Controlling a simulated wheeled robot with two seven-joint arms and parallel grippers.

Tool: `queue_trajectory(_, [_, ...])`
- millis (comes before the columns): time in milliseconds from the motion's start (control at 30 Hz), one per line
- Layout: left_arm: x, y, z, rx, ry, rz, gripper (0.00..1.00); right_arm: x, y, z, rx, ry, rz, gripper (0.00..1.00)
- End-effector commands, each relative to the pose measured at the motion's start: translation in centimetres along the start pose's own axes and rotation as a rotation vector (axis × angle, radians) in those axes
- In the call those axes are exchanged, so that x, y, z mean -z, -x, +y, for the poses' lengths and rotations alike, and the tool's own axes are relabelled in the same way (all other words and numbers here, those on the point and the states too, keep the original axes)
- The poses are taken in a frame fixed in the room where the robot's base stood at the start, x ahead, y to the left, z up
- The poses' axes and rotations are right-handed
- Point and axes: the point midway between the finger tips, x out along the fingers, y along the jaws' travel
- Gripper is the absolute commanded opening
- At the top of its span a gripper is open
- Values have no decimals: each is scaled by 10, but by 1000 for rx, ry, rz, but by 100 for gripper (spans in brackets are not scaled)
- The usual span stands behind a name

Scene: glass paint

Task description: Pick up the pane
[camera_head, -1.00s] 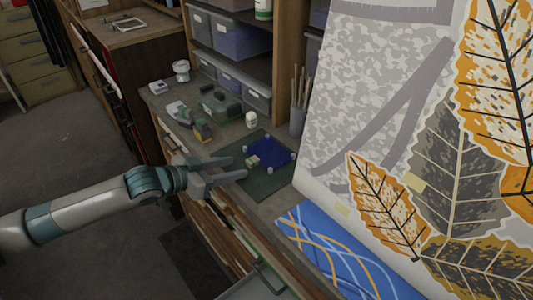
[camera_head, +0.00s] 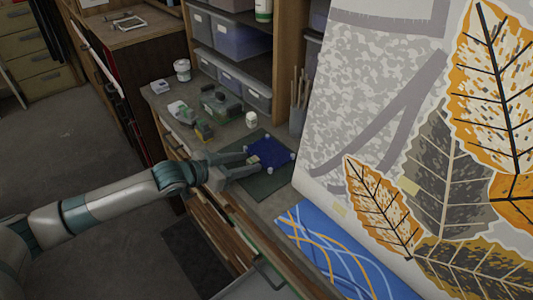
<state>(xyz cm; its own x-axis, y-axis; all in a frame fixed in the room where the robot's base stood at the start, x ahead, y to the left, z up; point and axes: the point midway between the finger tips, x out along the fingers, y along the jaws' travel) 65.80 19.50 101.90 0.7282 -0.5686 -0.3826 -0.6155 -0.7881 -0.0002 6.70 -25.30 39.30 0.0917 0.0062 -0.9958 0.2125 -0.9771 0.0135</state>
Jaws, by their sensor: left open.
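A small dark blue pane (camera_head: 271,152) lies on a dark green mat (camera_head: 268,185) on the workbench, with small pale round pieces at its corners. A small pale block (camera_head: 253,160) shows at its near left edge. My left gripper (camera_head: 251,162) reaches in from the left, open, with its fingertips at the pane's left edge beside the pale block. I cannot tell whether the fingers touch the pane. My right gripper is not in view.
A small white jar (camera_head: 251,119), a green and yellow item (camera_head: 204,130) and a grey-green box (camera_head: 220,104) stand behind the mat. A cup of brushes (camera_head: 298,120) stands right of it. A large leaf-patterned panel (camera_head: 390,130) fills the right side.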

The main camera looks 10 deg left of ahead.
Motion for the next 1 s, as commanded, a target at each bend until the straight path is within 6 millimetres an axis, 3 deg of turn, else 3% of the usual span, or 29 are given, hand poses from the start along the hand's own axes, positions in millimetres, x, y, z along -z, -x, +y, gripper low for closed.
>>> queue_trajectory(133, [0,0,0,0,0,0,42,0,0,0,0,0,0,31])
queue_trajectory(300, [0,0,0,0,0,0,2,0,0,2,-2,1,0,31])
queue_trajectory(333, [0,0,0,0,0,0,0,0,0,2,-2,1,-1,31])
queue_trajectory(733, [5,2,0,0,-1,2,0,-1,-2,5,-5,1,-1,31])
queue_trajectory(1000, [35,14,-1,1,-4,6,0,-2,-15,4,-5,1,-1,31])
